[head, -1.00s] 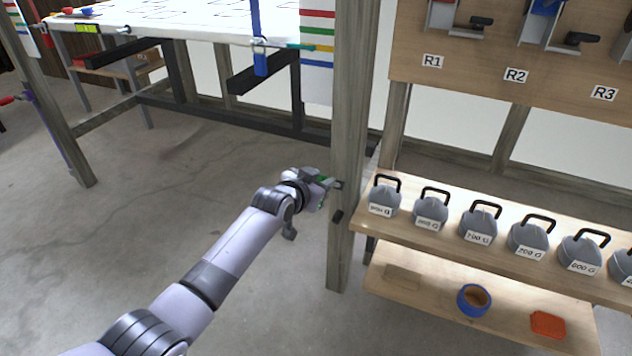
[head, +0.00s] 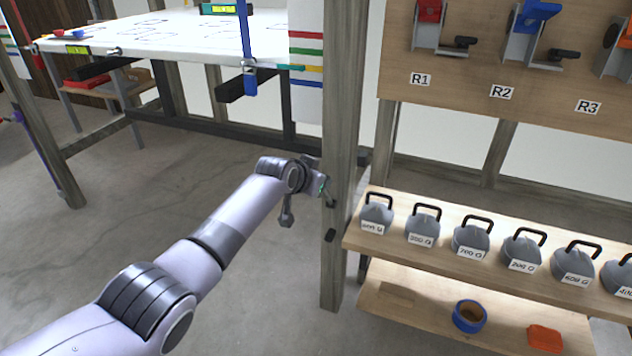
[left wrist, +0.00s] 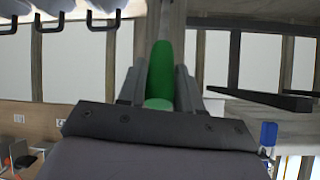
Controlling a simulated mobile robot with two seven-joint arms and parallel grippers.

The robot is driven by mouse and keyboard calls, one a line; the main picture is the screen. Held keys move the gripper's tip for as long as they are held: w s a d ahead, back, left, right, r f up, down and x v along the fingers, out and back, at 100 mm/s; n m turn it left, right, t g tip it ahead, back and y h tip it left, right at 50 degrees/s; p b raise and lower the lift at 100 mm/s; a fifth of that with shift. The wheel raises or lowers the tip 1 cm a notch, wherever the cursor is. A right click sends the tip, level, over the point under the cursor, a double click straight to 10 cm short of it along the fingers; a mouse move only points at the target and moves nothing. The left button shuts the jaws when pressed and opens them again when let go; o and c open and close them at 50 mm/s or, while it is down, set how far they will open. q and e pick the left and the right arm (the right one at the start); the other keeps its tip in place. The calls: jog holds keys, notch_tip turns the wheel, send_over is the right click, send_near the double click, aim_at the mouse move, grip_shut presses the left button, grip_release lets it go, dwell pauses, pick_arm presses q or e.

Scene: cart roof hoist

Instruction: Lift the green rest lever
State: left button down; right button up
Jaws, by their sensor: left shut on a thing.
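The green rest lever (left wrist: 160,75) stands between the fingers of my left gripper (left wrist: 158,88) in the left wrist view, and the fingers are shut on it. In the head view my left gripper (head: 321,184) is beside the wooden post (head: 345,130), with a little green (head: 322,187) showing at its fingers. The lever's pivot end near the post is mostly hidden by the gripper. My right gripper is not in view.
A shelf (head: 400,245) right of the post holds several grey labelled weights, with a blue ring (head: 469,317) and an orange block (head: 545,338) below. A white-topped table (head: 190,35) stands behind. The floor left of my arm is clear.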

pick_arm(q)
jog(key=shift+r, duration=0.1)
jog(key=c, duration=0.8)
grip_release()
jog(key=shift+p+v, duration=1.8)
jog(key=shift+v, duration=1.7)
